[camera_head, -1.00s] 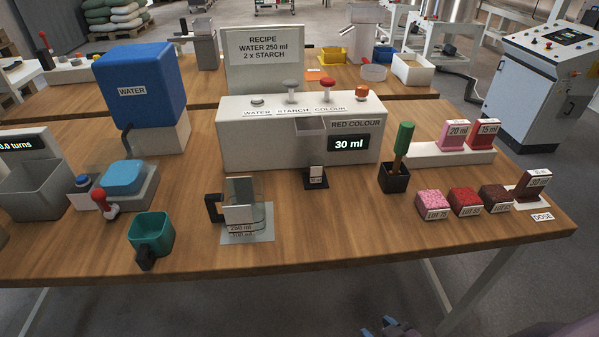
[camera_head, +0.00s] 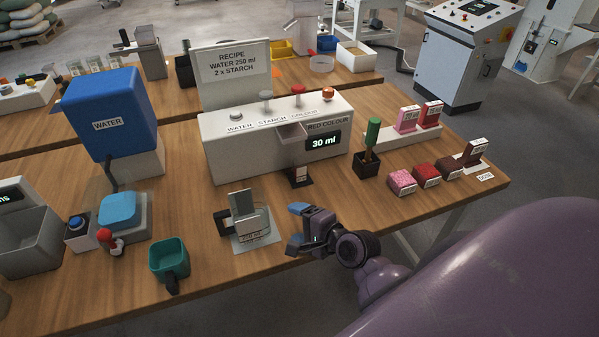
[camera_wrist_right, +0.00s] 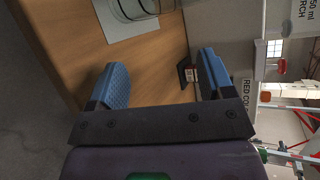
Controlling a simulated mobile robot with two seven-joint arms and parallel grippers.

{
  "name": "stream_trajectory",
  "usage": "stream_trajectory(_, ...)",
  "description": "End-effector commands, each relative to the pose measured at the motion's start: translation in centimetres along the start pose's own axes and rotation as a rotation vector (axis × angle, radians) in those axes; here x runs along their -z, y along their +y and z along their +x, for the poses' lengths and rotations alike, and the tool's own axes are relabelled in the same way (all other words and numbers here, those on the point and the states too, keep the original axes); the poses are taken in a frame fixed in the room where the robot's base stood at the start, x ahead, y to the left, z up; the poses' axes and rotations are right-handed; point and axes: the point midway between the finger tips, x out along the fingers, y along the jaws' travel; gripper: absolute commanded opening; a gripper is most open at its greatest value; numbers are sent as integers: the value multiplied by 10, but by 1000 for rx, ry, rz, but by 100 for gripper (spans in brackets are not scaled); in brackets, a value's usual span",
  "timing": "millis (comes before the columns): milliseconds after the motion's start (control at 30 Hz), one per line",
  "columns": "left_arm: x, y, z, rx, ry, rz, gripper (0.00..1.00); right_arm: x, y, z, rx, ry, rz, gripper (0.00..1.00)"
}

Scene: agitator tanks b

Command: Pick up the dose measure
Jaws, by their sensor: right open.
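A small clear measure with a white label (camera_head: 300,174) stands on a dark pad under the spout of the white dispenser (camera_head: 215,160); in the right wrist view it shows beside the right-hand finger (camera_wrist_right: 191,72). A dark brown piece with a white label (camera_head: 472,154) stands by the DOSE tag (camera_head: 486,177) at the table's right end. I cannot tell for certain which is the dose measure. My right gripper (camera_head: 297,228) is open and empty over the front table edge, nearer me than the dispenser and apart from both. My left gripper is not in view.
A green-handled tool in a black holder (camera_head: 367,163) and several lot blocks (camera_head: 402,181) stand to the right.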

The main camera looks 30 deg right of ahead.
Motion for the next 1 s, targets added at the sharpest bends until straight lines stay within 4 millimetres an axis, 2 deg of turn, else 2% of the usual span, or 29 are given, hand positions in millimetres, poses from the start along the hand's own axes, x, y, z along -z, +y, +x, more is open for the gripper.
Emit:
stream_trajectory(33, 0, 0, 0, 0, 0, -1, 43, 7, -7, 10, 63, 8, 134, 74)
stream_trajectory(200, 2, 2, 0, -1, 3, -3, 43, 42, -29, 32, 306, 23, 653, 74)
stream_trajectory(300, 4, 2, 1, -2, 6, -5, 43, 63, -36, 39, 438, 22, 927, 74)
stream_trajectory(400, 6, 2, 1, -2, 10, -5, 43, 81, -40, 43, 541, 17, 1128, 74)
stream_trajectory(600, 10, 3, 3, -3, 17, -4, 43, 99, -41, 46, 645, 11, 1315, 74)
stream_trajectory(1000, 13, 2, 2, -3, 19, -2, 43, 118, -61, 84, 655, 9, 1333, 74)
